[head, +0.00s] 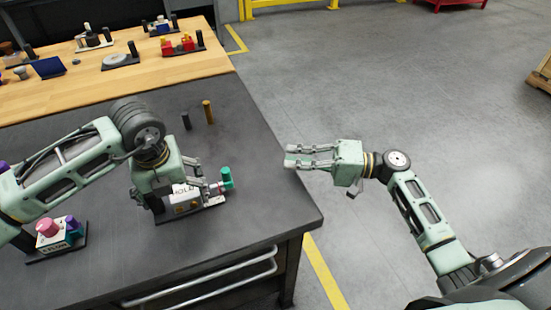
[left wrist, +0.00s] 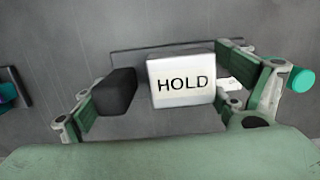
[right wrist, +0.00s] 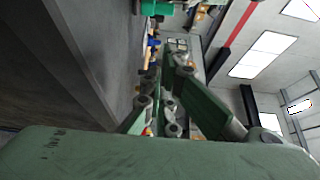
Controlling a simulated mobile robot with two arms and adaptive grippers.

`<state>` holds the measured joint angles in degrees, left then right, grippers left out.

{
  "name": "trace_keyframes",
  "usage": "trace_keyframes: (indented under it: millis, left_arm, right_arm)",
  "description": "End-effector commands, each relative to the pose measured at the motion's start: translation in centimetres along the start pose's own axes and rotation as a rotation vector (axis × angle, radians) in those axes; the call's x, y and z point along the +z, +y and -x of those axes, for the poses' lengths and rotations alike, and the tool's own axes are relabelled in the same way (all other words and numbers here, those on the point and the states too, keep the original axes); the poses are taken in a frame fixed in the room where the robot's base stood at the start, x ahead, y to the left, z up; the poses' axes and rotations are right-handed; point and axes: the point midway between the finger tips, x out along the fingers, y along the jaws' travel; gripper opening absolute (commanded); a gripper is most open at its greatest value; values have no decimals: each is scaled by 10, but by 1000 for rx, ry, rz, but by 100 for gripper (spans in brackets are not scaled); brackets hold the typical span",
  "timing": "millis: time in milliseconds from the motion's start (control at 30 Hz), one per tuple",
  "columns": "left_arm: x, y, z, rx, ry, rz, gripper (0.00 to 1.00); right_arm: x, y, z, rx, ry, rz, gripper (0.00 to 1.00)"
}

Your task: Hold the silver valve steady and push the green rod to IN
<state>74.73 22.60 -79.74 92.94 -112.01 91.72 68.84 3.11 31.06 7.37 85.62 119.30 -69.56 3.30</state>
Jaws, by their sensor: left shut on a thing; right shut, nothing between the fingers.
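The silver valve (head: 183,198) sits on a dark base on the grey bench top near its front edge; its white block reads HOLD in the left wrist view (left wrist: 182,80). My left gripper (head: 193,188) is shut on the valve, with one finger on each side. The green rod (head: 227,178) sticks out at the valve's right end, with an upright knob; its green end shows at the right in the left wrist view (left wrist: 301,80). My right gripper (head: 289,156) is shut and empty, to the right of the rod and apart from it, beyond the bench edge.
A pink and purple fixture (head: 55,236) stands at the bench's left. Black (head: 186,121) and brass (head: 208,112) pegs stand behind the valve. Several other fixtures sit on the wooden table part (head: 150,85).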

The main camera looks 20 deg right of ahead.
Motion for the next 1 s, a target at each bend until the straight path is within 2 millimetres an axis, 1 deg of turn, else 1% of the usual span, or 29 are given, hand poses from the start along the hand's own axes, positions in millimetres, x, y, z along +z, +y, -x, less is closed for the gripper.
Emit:
trace_keyframes:
  millis: [33, 167, 300, 433, 533, 700, 1000]
  left_arm:
    - [-5, 0, -6, 4, 14, -3, 37]
    - [-5, 0, -6, 4, 14, -3, 37]
    - [-5, 0, -6, 5, 14, -3, 37]
    - [-5, 0, -6, 5, 14, -3, 37]
    - [-5, 0, -6, 5, 14, -3, 37]
    - [-5, 1, -6, 5, 14, -3, 37]
    - [-5, 1, -6, 5, 14, -3, 37]
  right_arm:
    - [0, 0, -8, -1, -1, 2, 0]
    - [0, 0, -35, -2, -1, 2, 0]
    - [0, 0, -66, -1, -1, 3, 0]
    - [-1, 1, -92, 0, 1, 1, 0]
    - [14, 2, -102, 3, -1, 0, 0]
    - [24, 2, -113, 3, 2, 1, 0]
    - [28, 2, -116, 3, 3, 0, 0]
